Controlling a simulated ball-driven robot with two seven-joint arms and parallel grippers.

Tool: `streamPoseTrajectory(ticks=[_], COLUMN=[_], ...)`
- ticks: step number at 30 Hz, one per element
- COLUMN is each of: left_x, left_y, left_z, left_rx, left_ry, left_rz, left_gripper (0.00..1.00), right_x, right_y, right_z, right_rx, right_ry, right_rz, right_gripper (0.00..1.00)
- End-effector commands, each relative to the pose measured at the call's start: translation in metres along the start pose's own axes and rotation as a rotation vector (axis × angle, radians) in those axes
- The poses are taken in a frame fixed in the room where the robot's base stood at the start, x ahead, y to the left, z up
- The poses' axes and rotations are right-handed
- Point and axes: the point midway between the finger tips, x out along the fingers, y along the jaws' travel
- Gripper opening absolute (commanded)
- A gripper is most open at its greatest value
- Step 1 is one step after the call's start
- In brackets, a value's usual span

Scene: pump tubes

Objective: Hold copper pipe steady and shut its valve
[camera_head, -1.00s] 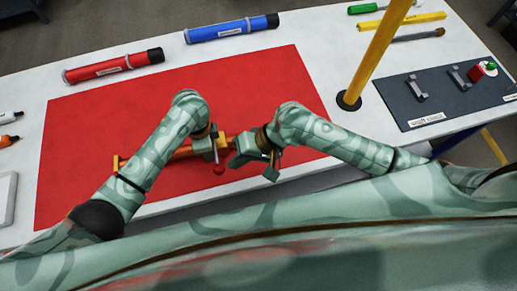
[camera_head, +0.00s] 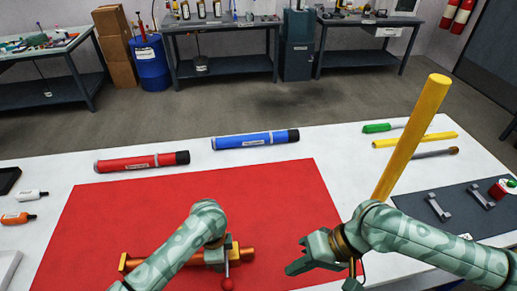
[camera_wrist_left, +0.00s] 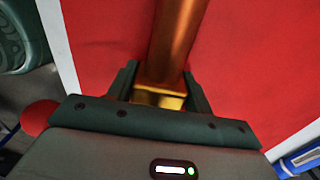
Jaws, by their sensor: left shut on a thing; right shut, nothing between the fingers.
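The copper pipe (camera_head: 247,254) lies across the red mat near the table's front edge, partly hidden behind my left arm. The valve's lever ends in a red ball knob (camera_head: 227,284), which hangs toward the front edge. My right gripper (camera_head: 292,256) is shut and empty, to the right of the pipe and apart from it.
A yellow post (camera_head: 412,138) rises right of the red mat (camera_head: 265,190). Red (camera_head: 142,162) and blue (camera_head: 255,140) tubes lie at the back. A dark board (camera_head: 458,208) with brackets lies right. The mat's middle is clear.

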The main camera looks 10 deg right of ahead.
Motion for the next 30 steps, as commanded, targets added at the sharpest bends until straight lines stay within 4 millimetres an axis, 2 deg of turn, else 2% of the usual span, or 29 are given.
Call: streamPoseTrajectory(ticks=[1, 2, 4, 12, 16, 20, 27, 30], left_x=[-0.001, -0.001, -0.001, -0.001, -0.010, -0.035, -0.092, -0.107], left_y=[0.000, 0.000, 0.000, 0.000, 0.000, -0.001, -0.001, -0.001], left_z=[0.000, 0.000, 0.000, 0.000, -0.001, -0.001, -0.001, -0.001], left_rx=[0.000, 0.000, 0.000, 0.000, 0.000, 0.001, 0.002, -0.001], left_ry=[0.001, 0.001, 0.001, 0.001, 0.002, 0.004, 0.003, 0.004], left_rz=[-0.001, -0.001, -0.001, 0.000, 0.000, -0.004, -0.004, -0.001], left_gripper=[0.06, 0.56, 0.76, 0.76, 0.76, 0.76, 0.76, 0.76], right_x=[0.000, 0.000, 0.000, 0.000, 0.001, 0.001, 0.001, 0.001], right_y=[0.000, 0.000, 0.000, 0.000, 0.000, 0.000, 0.000, 0.000], right_z=[0.000, 0.000, 0.000, 0.000, 0.000, 0.000, 0.000, 0.000], right_rx=[0.000, 0.000, 0.000, 0.000, 0.000, 0.000, 0.000, 0.000], right_ry=[0.000, 0.000, 0.000, 0.000, 0.000, 0.000, 0.000, 0.000], right_rz=[0.000, 0.000, 0.000, 0.000, 0.000, 0.000, 0.000, 0.000], right_gripper=[0.00, 0.00, 0.00, 0.00, 0.00, 0.00, 0.00, 0.00])
